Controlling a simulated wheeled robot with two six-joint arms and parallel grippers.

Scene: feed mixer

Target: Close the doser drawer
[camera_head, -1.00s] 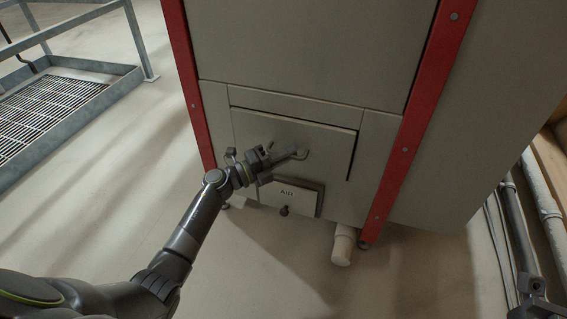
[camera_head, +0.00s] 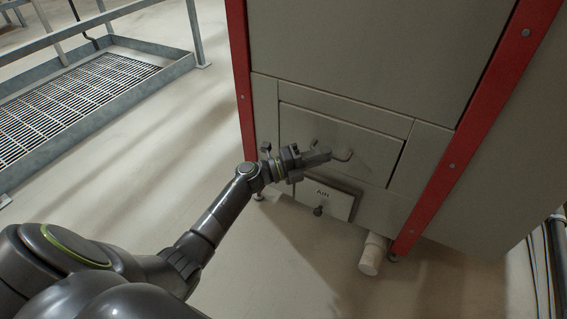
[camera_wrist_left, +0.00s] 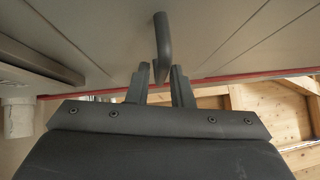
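The doser drawer (camera_head: 375,150) is the grey front panel low on the red-framed cabinet. A dark gap shows along its right edge, so its front appears to stand slightly out. Its curved handle (camera_head: 344,156) sticks out from the panel. My left gripper (camera_head: 326,155) is just left of the handle in the head view. My right gripper is not in view.
Below the drawer is a small panel marked AIR (camera_head: 335,202) with a dark knob. A white pipe stub (camera_head: 372,255) is near the floor. A railed metal grating (camera_head: 85,95) lies at the left. The floor between it and the cabinet is clear.

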